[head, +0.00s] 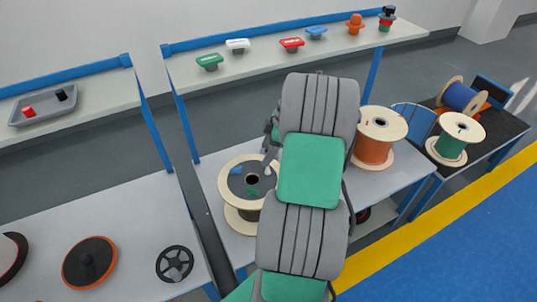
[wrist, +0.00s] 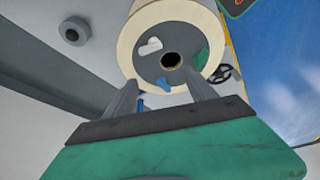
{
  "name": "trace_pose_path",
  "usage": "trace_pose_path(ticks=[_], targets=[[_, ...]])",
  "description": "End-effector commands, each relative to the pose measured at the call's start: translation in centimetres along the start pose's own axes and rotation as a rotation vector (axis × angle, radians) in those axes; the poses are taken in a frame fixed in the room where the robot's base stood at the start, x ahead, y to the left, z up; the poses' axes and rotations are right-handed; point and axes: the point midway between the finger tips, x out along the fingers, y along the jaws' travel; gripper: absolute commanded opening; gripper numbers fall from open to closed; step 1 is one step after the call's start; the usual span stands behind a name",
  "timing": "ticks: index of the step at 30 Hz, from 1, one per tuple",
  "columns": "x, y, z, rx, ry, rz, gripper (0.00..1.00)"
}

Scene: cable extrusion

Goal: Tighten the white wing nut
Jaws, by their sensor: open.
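The white wing nut (wrist: 150,46) is on the grey end face of a cream-flanged spool (wrist: 127,58), left of its dark centre hole in the wrist view. A blue wing nut (wrist: 162,86) and a green one (wrist: 203,57) are on the same face. My gripper (wrist: 160,82) is open. Its fingers stand apart in front of the lower part of the spool face, with the blue wing nut between them in the picture; contact cannot be told. The white wing nut is beyond the fingertips. In the head view the spool (head: 231,218) is on the bench, partly hidden by my arm.
An orange spool (head: 374,150) stands right of my arm. A black handwheel (head: 174,263) and an orange disc (head: 90,263) lie on the left bench. A shelf (head: 270,64) with small coloured parts runs behind.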

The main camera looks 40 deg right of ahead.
Motion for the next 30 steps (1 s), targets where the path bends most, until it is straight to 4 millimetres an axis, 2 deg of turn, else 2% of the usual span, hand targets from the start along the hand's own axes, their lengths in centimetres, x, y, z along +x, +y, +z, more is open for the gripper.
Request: trace_pose_path(ticks=[1,2,5,15,18,26,30], targets=[[-0.3,0.6,2.0,-0.028,0.018,0.0,0.65],[-0.2,0.8,2.8,-0.049,0.026,0.002,0.65],[0.4,1.1,4.0,-0.088,0.041,0.004,0.65],[6.2,1.2,3.7,-0.089,0.04,0.004,0.65],[7.3,1.2,3.8,-0.087,0.038,0.007,0.65],[7.9,1.3,3.8,-0.087,0.037,0.008,0.65],[7.9,1.3,3.8,-0.087,0.037,0.008,0.56]])
